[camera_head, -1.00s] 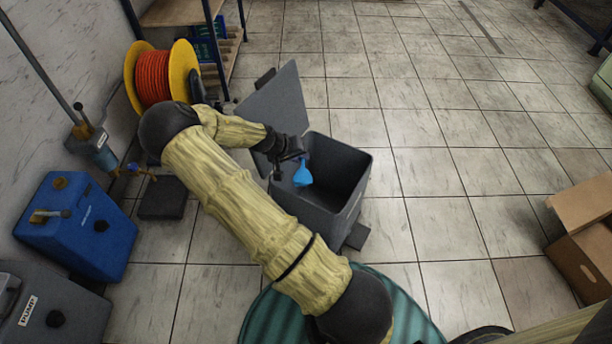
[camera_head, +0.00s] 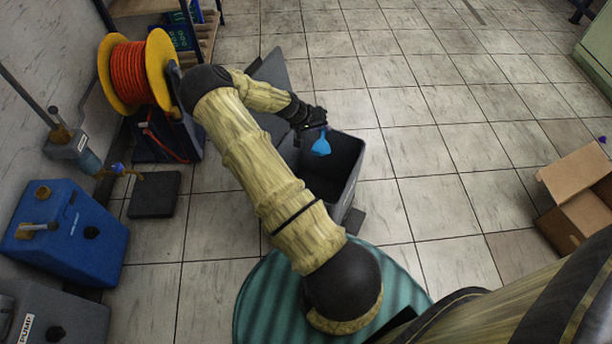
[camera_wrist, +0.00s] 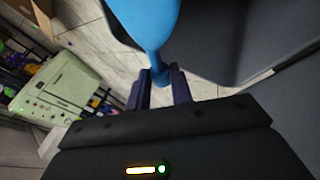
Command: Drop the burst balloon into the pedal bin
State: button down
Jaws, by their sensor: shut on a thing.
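The burst balloon (camera_head: 321,146) is a limp blue piece hanging from my gripper (camera_head: 316,127) in the head view. In the wrist view the balloon (camera_wrist: 146,27) is pinched at its narrow neck between the fingertips of my gripper (camera_wrist: 160,80). The pedal bin (camera_head: 350,180) is a dark grey box with its lid (camera_head: 270,70) raised, partly hidden behind my arm. In the head view the balloon appears over the bin's open mouth, near its far rim; its exact height above the rim is hard to tell. The bin's grey wall (camera_wrist: 235,40) also shows close by in the wrist view.
A yellow reel with orange hose (camera_head: 133,75) stands at the left by a shelf. A blue tank (camera_head: 65,235), a grey pump (camera_head: 45,318) and a dark floor pedal (camera_head: 155,194) are at the left. An open cardboard box (camera_head: 575,205) lies right. The middle floor is clear.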

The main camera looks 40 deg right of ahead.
notch_tip(320, 180, down, 5)
jog(key=b, duration=0.3)
jog(key=c, duration=1.2)
grip_release()
jog(key=shift+o, duration=0.2)
jog(key=shift+r, duration=0.1)
jog(key=p+v, duration=0.5)
jog(key=v, duration=1.2)
jog(key=shift+a, duration=0.1)
jog(key=shift+r, duration=0.1)
